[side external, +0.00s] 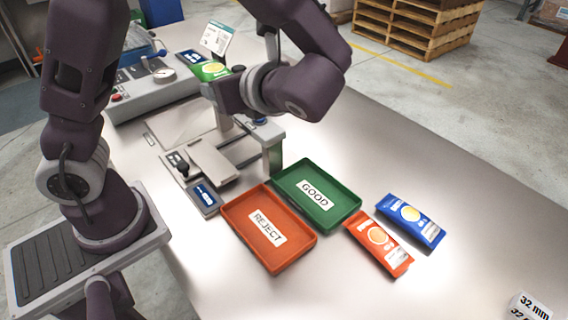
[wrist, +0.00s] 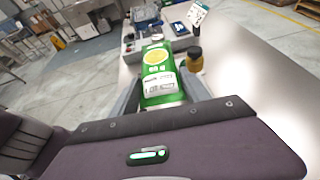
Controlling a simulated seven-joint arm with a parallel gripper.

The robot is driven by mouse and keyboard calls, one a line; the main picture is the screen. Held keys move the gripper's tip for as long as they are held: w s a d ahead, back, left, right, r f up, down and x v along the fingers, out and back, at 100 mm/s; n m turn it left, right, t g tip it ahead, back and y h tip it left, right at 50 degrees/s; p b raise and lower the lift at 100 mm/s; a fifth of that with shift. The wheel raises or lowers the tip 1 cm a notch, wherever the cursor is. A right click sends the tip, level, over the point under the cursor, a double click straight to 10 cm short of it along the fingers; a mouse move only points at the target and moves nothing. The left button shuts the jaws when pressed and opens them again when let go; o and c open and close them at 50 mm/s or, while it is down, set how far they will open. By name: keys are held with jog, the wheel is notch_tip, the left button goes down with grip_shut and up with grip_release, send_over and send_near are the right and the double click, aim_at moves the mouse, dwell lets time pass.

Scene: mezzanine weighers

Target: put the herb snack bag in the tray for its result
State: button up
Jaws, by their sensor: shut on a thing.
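The green snack bag (wrist: 160,68), with a yellow round picture and a white label, is between the fingers of my gripper (wrist: 161,97) in the wrist view. In the side external view the bag (side external: 210,71) shows above the bench, partly hidden by my wrist. My gripper (side external: 213,85) is shut on it. The green GOOD tray (side external: 349,204) and the orange-red REJECT tray (side external: 277,267) lie side by side in front of my gripper, both empty. A small blue display (side external: 205,196) sits left of the trays; its reading is too small to make out.
An orange snack bag (side external: 378,245) and a blue one (side external: 410,222) lie right of the trays. A grey measuring fixture (side external: 215,160) stands behind the trays, and a grey machine (side external: 155,85) stands at the back left.

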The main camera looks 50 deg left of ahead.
jog(key=w+a+r+m+t+h, duration=0.2)
jog(key=w+r+m+t+h, duration=0.15)
jog(key=w+m+t, duration=0.5)
jog(key=w+d+f+m+t+h, duration=0.3)
jog(key=w+f+m+h, duration=0.25)
jog(key=f, duration=0.25)
notch_tip(320, 180, up, 6)
jog(key=w+a+r+n+g+y, duration=0.25)
jog(key=a+n+y, duration=0.3)
jog(key=a, duration=0.45)
jog(key=s+a+f+n+g+y, duration=0.1)
jog(key=a+n+g+y, duration=0.2)
jog(key=a+n+g, duration=1.35)
jog(key=a+f+m, duration=0.1)
jog(key=f, duration=0.8)
jog(key=a+f, duration=0.1)
jog(key=f, duration=0.8)
jog(key=w+a+f+m+t, duration=0.1)
jog(key=f, duration=0.9)
jog(key=shift+a+m+h, duration=0.25)
jog(key=shift+a+m, duration=0.05)
